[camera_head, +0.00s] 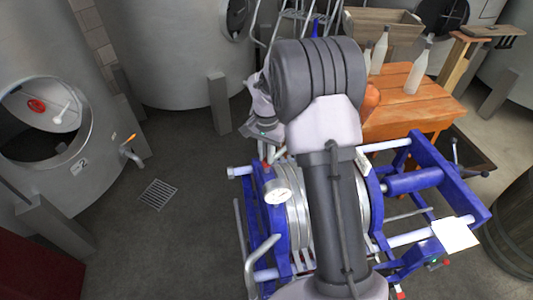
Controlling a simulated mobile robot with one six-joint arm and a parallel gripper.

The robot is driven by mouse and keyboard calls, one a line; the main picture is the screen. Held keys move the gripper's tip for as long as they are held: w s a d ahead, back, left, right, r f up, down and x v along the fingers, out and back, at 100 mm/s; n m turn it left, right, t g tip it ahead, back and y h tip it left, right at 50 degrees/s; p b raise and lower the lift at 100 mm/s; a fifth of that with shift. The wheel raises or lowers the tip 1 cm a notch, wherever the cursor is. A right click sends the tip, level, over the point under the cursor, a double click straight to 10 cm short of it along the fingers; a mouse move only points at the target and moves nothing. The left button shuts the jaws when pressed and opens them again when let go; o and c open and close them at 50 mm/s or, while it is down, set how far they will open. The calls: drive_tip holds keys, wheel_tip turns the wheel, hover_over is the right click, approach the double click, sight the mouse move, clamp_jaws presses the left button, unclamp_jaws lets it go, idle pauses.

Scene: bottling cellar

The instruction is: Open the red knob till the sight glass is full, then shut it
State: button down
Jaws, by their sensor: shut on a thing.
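My gripper (264,132) is left of my arm, over the left end of the blue plate filter (272,218). It points down and is shut at the top of a short pipe fitting (270,154). A small reddish patch shows there; I take it for the red knob, mostly hidden by the gripper. How far the knob is turned cannot be told. I cannot make out the sight glass or its level; my arm covers the filter's middle. A round white gauge (278,191) sits just below the gripper on the filter.
A wooden table (403,104) with several pale bottles (420,68) stands behind right. Steel tanks (168,58) line the back and left; one has an open round hatch (80,103). A barrel (512,230) is at right. Floor with a drain grate (158,194) is clear at left.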

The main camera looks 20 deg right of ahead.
drive_tip(key=n+p, duration=0.1)
drive_tip(key=n, duration=0.3)
drive_tip(key=shift+r, duration=0.1)
drive_tip(key=shift+n+p, duration=0.4)
drive_tip(key=shift+n, duration=1.7)
drive_tip(key=c, duration=1.4)
unclamp_jaws()
drive_tip(key=shift+c, duration=0.2)
wheel_tip(320, 180, up, 17)
drive_tip(key=p, duration=0.2)
drive_tip(key=shift+r, duration=0.15)
